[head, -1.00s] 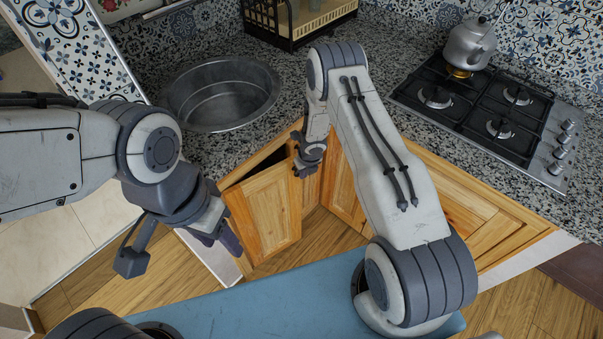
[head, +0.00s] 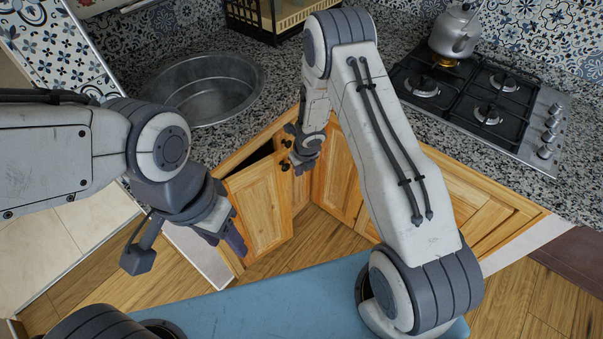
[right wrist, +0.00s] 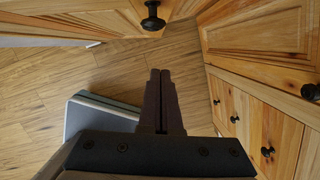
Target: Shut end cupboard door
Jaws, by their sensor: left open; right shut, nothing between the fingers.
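The end cupboard door (head: 262,208) is a light wooden panel standing partly open below the counter, left of the corner. A dark gap shows above it, and its small black knob (head: 285,166) is near its free edge. In the right wrist view the door panel (right wrist: 90,12) runs along the top, its knob (right wrist: 152,16) at upper middle. My right gripper (head: 300,164) is shut and empty beside the free edge; I cannot tell whether it touches. Its closed fingers (right wrist: 160,74) point toward the knob. My left gripper (head: 234,242) is open at the door's lower left.
Neighbouring wooden cupboard fronts (right wrist: 262,112) with black knobs stand at right. The granite counter (head: 280,85) holds a sink (head: 208,90), a rack (head: 270,18) and a gas hob (head: 485,105) with a kettle (head: 456,30). Wooden floor (head: 310,240) is bare before the door.

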